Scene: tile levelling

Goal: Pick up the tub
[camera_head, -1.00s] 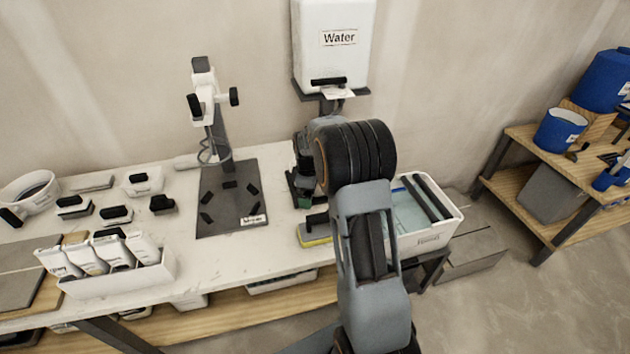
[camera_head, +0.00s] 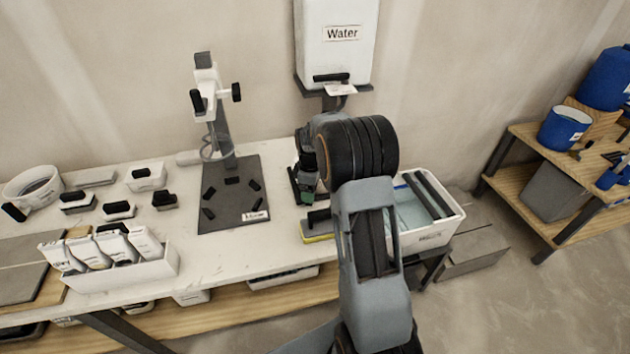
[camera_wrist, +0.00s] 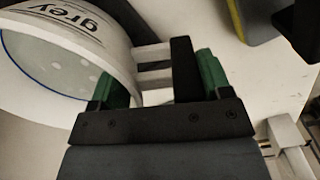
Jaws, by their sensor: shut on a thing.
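The tub (camera_wrist: 60,45) is white with the dark word "grey" on its side. It fills the upper left of the wrist view, and a thin blue line runs inside its rim. In the head view my gripper (camera_head: 305,192) is low over the bench and partly covered by my arm. The tub is hidden there behind my arm.
A yellow-edged float (camera_head: 319,226) lies close to my gripper. A white bin of water (camera_head: 440,236) stands at the bench's right end. A mixing stand (camera_head: 216,120) with a dark base is to the left, and a water tank (camera_head: 338,50) hangs behind.

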